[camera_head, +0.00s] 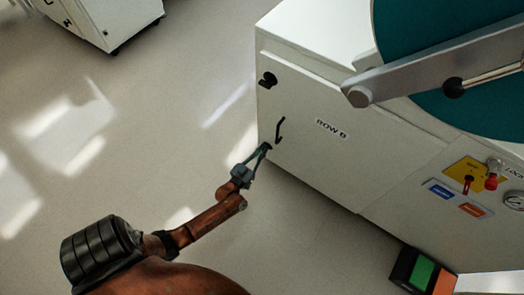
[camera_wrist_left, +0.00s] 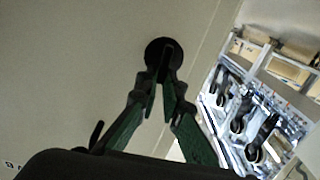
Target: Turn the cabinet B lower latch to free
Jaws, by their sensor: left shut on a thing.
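The white cabinet with the "ROW B" label (camera_head: 331,129) stands at the right in the head view. My left gripper (camera_head: 266,148) reaches the lower left of its door front, where its fingertips mostly hide the lower latch. In the left wrist view the lower latch shows as a black round disc (camera_wrist_left: 155,47) with a raised tab. My left gripper (camera_wrist_left: 164,82) is shut on that tab, one finger on each side. The upper latch (camera_head: 268,79), a black knob, sits higher on the same door edge. My right gripper is in neither view.
A dark bar door handle (camera_head: 280,130) stands out close to my left gripper; a dark bar also shows in the left wrist view (camera_wrist_left: 96,134). A yellow lock panel (camera_head: 467,174) is at the right. Open floor (camera_head: 150,120) lies left of the cabinet.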

